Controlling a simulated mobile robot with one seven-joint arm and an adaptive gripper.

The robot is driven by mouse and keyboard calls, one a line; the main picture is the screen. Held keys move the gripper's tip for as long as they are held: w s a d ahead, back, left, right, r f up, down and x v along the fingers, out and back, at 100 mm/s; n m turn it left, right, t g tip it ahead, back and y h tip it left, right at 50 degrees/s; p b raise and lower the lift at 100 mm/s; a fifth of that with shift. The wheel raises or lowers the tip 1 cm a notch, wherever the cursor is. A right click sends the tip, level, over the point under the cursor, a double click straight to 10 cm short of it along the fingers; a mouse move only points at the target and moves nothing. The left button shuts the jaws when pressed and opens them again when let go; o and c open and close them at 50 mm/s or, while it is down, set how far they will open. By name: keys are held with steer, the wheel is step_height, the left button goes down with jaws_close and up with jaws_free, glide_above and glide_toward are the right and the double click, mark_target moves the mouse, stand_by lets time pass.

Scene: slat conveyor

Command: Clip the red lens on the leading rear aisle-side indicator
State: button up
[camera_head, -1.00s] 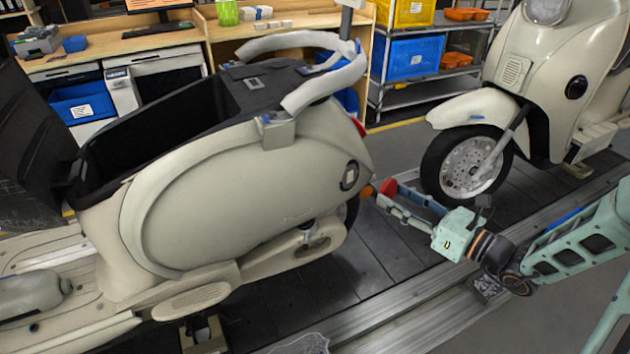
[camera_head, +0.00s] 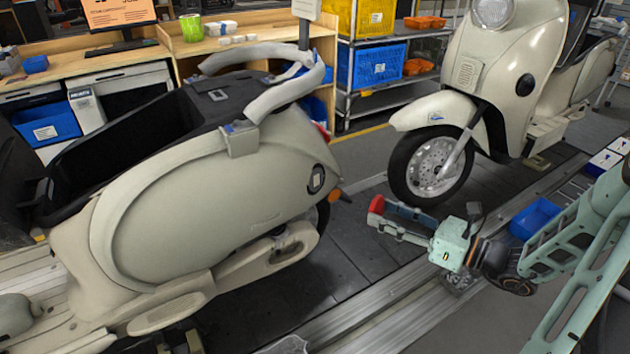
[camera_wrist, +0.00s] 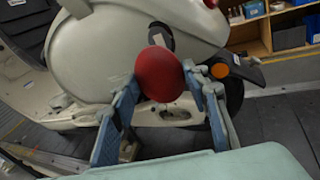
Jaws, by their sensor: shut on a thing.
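The leading scooter's cream rear body (camera_head: 230,190) fills the left of the head view. On its aisle-side flank is a round black mount with a pale centre (camera_head: 316,178); in the wrist view this mount (camera_wrist: 160,34) shows partly behind the lens. My gripper (camera_head: 381,215) is shut on a domed red lens (camera_head: 376,204), to the right of the scooter's tail and apart from it. In the wrist view the red lens (camera_wrist: 159,74) sits between both fingers, dome visible. Its back is hidden.
An orange lamp (camera_head: 335,195) sticks out at the tail, also in the wrist view (camera_wrist: 220,70). A red tail lamp (camera_head: 322,131) is above. A second scooter's front wheel (camera_head: 432,165) stands behind my gripper. A blue bin (camera_head: 535,218) lies by my arm. Dark conveyor slats (camera_head: 350,240) are clear.

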mark_target(376, 213)
steer(key=shift+s+a+r+m+t+h+p, duration=0.5)
steer(key=shift+s+a+r+m+t+h, duration=0.15)
steer(key=shift+s+a+m+t, duration=0.2)
steer(key=shift+w+a+f, duration=0.1)
steer(key=shift+w+a, duration=0.25)
stand_by(1.0)
steer(key=shift+w+a, duration=0.2)
steer(key=shift+x, duration=0.95)
stand_by(0.8)
steer(key=shift+w+a, duration=0.15)
steer(key=shift+w+a, duration=0.35)
stand_by(0.8)
steer(key=shift+w+a+p, duration=0.2)
steer(key=shift+a+p, duration=0.05)
steer(key=shift+p, duration=0.05)
